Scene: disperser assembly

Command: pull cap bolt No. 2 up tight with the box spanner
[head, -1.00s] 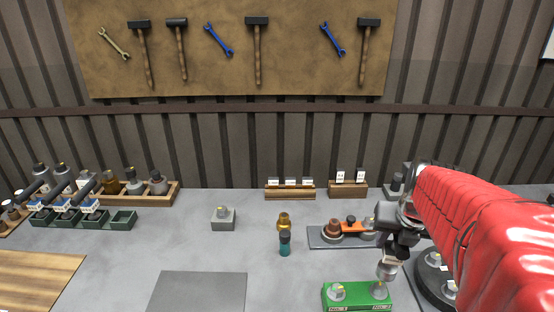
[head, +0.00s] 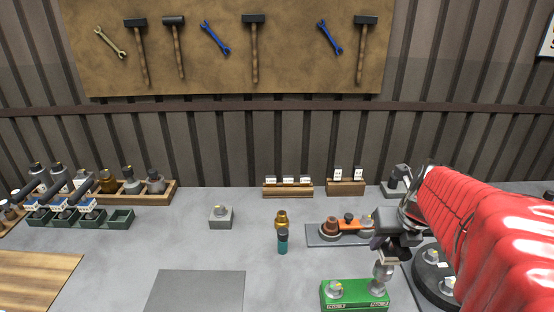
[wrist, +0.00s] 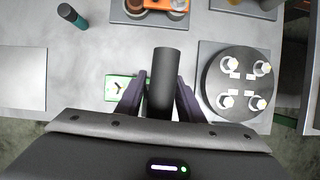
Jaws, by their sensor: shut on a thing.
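The green block (head: 352,302) stands at the bench's front with two labelled bolt places; the label print is too small to read surely. A bolt (head: 336,289) shows at its left end. My gripper (head: 386,257) is above the block's right end, shut on the box spanner (head: 382,272). The spanner's lower end meets or stands just over the right-hand bolt, which it mostly hides; I cannot tell how far it is seated. In the wrist view, the spanner is a dark cylinder (wrist: 165,75) between the fingers, and part of the green block (wrist: 118,88) shows left of it.
A round black flange with several bolts (wrist: 240,80) lies close right of the block. A grey plate with an orange part (head: 352,225) is behind it. A teal-bodied bottle (head: 283,244) stands left of that plate. A flat grey mat (head: 196,291) leaves free room at left.

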